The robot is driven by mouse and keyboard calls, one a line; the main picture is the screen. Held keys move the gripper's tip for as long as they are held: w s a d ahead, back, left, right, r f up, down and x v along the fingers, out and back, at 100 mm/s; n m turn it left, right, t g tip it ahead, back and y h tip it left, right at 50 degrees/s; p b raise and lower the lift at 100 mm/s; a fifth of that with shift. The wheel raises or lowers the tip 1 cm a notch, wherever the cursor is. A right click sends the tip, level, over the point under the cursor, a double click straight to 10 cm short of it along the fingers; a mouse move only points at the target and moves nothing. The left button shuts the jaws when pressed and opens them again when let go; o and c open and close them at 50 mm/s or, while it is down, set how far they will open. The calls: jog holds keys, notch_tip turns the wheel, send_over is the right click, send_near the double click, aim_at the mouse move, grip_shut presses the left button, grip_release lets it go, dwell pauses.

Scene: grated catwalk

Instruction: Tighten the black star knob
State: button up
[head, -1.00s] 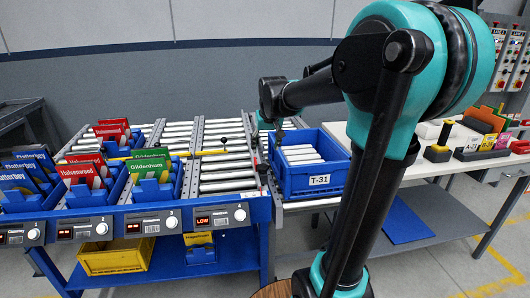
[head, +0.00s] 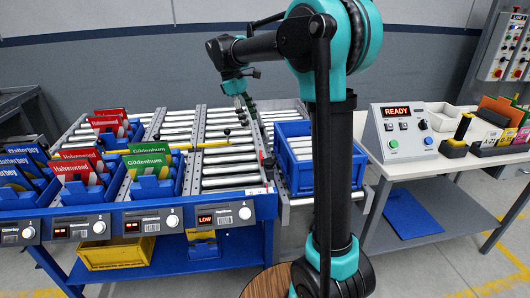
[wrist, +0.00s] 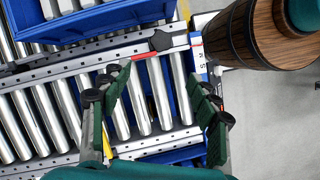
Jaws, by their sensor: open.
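The black star knob (wrist: 160,41) sits on the grey perforated side rail near the top middle of the wrist view, beside a red strip. In the head view a small dark knob (head: 268,163) shows on the rail between the roller lanes and the blue bin. My gripper (wrist: 163,85) is open and empty, its green fingers spread wide above the rollers. The knob lies beyond the fingertips, toward the top of the wrist view, apart from them. In the head view my gripper (head: 248,106) hangs above the far part of the conveyor.
A blue bin (head: 303,190) with rollers inside stands right of the rail, partly hidden by my arm. Blue trays (head: 153,187) with cards fill the left lanes. A control box reading READY (head: 397,128) stands on the white bench. A yellow bar (head: 180,147) crosses the lanes.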

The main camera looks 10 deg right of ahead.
send_near(268, 161)
jog(key=shift+n+h, duration=0.3)
jog(key=shift+n, duration=0.1)
jog(key=x, duration=0.8)
jog(key=shift+w+a+f, duration=0.15)
jog(key=shift+c, duration=0.4)
jog(key=c, duration=1.1)
